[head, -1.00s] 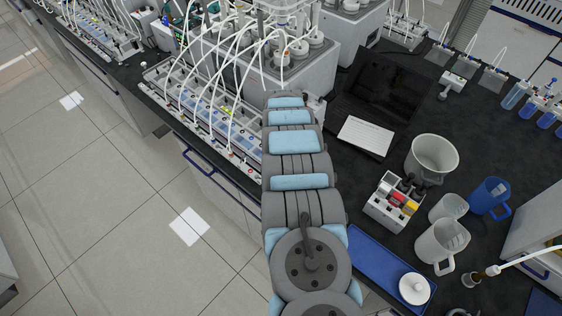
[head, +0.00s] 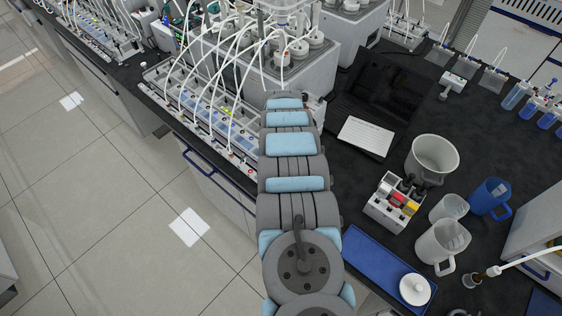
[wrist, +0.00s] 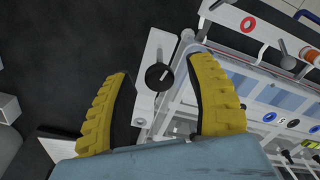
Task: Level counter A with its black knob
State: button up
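In the wrist view, a round black knob (wrist: 158,77) with a pale pointer mark sits on a white plate at the end of the counter (wrist: 180,98). My gripper (wrist: 163,70) has two yellow ribbed fingers, spread apart, one on each side of the knob. Dark gaps show between the fingers and the knob, so it looks untouched. In the head view, the counter (head: 205,118) is a long rack with white tubes along the bench's left edge. My arm hides the gripper and the knob there. I cannot read a letter A.
A grey box-shaped unit (head: 300,70) with tubes stands behind the counter. A black laptop (head: 378,100) lies right of my arm. A white beaker (head: 432,157), a blue jug (head: 490,198) and a blue tray (head: 375,262) stand farther right and nearer.

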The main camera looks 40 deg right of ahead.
notch_tip(320, 180, up, 12)
dwell(1.1)
jog(key=shift+w, duration=0.1)
dwell(0.4)
